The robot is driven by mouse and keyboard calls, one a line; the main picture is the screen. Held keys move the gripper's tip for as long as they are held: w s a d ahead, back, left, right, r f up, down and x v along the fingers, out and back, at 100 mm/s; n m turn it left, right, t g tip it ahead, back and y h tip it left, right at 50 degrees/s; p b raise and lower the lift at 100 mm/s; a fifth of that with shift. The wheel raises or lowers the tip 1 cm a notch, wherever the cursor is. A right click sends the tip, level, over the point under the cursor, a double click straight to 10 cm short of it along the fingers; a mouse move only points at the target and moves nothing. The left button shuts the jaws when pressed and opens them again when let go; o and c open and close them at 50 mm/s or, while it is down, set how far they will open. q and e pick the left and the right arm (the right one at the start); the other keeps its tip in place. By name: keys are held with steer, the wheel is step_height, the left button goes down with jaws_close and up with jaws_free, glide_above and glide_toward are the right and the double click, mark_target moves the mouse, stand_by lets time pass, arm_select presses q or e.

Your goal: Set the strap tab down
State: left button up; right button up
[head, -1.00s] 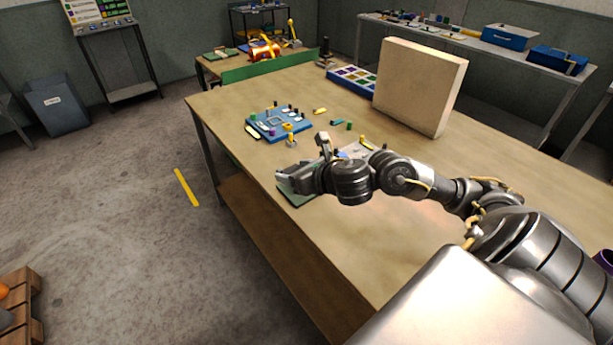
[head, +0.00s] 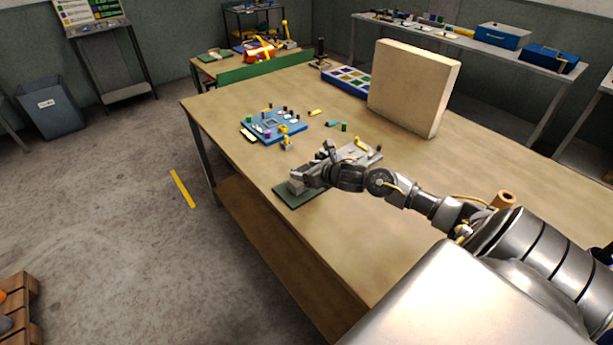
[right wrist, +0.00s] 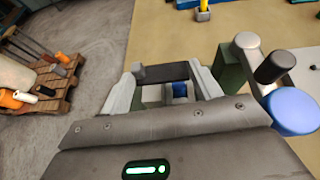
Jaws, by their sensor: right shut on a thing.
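My right gripper (head: 296,184) is over the dark green mat (head: 290,197) near the table's left edge. In the right wrist view the right gripper (right wrist: 168,85) has its two pale fingers closed about a small piece, taken as the strap tab (right wrist: 167,72). A dark bar with a grey end shows there, and a small blue patch is below it. The jaws hide much of the piece, and I cannot tell whether it touches the mat. My left gripper is not in view.
A grey fixture with a yellow handle (head: 362,146) stands just beyond my right gripper. A lever, a black knob and a blue disc (right wrist: 292,112) are close at its right. A blue tray of small parts (head: 273,127) and a tall beige block (head: 414,88) stand farther back.

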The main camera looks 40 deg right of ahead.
step_height(320, 180, down, 2)
steer(key=shift+f+p, duration=0.1)
steer(key=shift+p, duration=0.55)
steer(key=shift+f, duration=0.35)
steer(key=shift+f, duration=0.2)
steer(key=o, duration=1)
steer(key=shift+o, duration=0.2)
